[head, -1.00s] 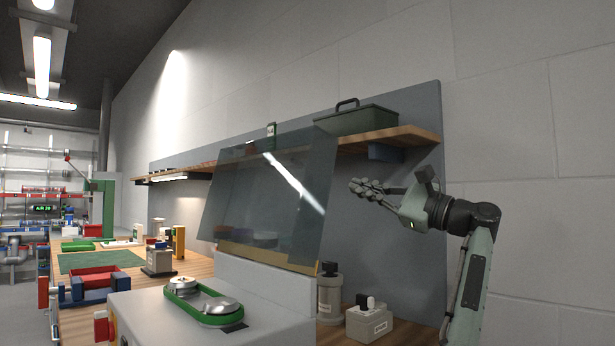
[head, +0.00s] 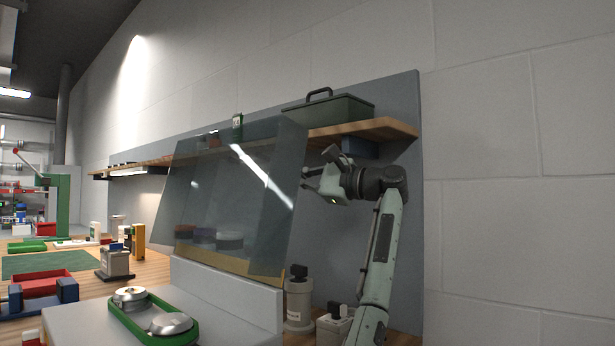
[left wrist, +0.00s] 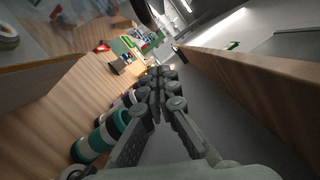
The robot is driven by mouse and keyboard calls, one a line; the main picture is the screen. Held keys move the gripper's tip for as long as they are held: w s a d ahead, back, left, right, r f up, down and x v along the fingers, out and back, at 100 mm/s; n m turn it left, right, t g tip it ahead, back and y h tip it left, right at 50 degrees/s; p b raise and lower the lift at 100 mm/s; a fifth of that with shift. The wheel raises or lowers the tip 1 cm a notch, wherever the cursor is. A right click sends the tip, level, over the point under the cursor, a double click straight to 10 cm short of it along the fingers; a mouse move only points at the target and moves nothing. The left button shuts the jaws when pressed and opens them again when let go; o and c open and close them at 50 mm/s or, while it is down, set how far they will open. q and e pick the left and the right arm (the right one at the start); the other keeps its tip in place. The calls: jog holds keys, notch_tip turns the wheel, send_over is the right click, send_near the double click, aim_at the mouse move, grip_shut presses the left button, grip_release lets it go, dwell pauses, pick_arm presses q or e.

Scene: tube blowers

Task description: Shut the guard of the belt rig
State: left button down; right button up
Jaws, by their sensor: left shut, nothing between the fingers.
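The belt rig (head: 215,308) is a grey housing at the bottom of the head view, with a green belt (head: 148,322) around two metal pulleys on top. Its guard (head: 225,200) is a clear, dark-tinted panel with a tan strip along its lower edge. It stands raised and tilted up behind the pulleys, so the guard is open. My left gripper (head: 306,178) is shut and empty, beside the guard's right edge and below the shelf. Its closed fingers also show in the left wrist view (left wrist: 160,80). I cannot tell whether the fingertips touch the guard. My right gripper is not in view.
A wooden shelf (head: 375,129) with a green toolbox (head: 335,107) hangs above my gripper; its plank fills the right of the wrist view (left wrist: 250,85). A grey canister (head: 299,300) and a small box (head: 335,325) stand below. Bench items lie further left.

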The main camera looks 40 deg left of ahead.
pick_arm(q)
jog(key=s, duration=0.1)
jog(key=s+r, duration=0.1)
jog(key=s, duration=0.1)
jog(key=shift+s+a+r, duration=0.25)
jog(key=shift+r, duration=0.1)
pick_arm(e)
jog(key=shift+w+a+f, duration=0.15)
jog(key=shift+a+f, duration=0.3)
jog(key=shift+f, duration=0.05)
pick_arm(q)
jog(key=shift+s, duration=0.1)
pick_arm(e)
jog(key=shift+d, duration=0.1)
